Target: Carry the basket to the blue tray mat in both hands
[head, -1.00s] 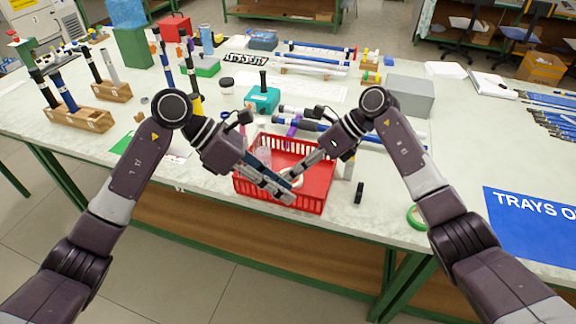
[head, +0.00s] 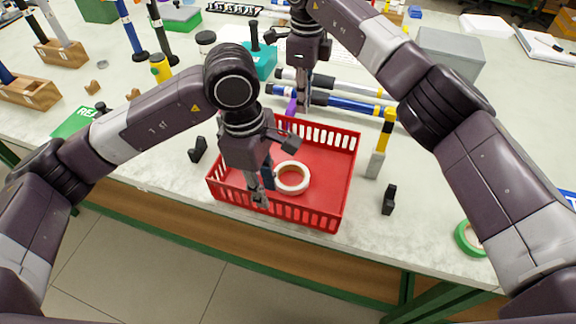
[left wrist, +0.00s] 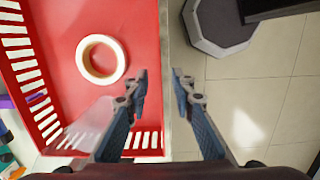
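The red basket (head: 325,185) sits on the table's front part and holds a white tape ring (head: 290,192). My left gripper (head: 263,197) points down at the basket's near wall. In the left wrist view its fingers (left wrist: 161,84) are apart, one on the inner side of the red basket (left wrist: 140,28) and one outside, with the wall's edge between them. My right gripper (head: 300,105) points down by the basket's far wall; its finger opening cannot be made out. The blue tray mat (head: 571,198) shows only as a sliver at the right edge.
Blue and grey rods (head: 345,101) lie just behind the basket. A grey box (head: 449,55) is at back right.

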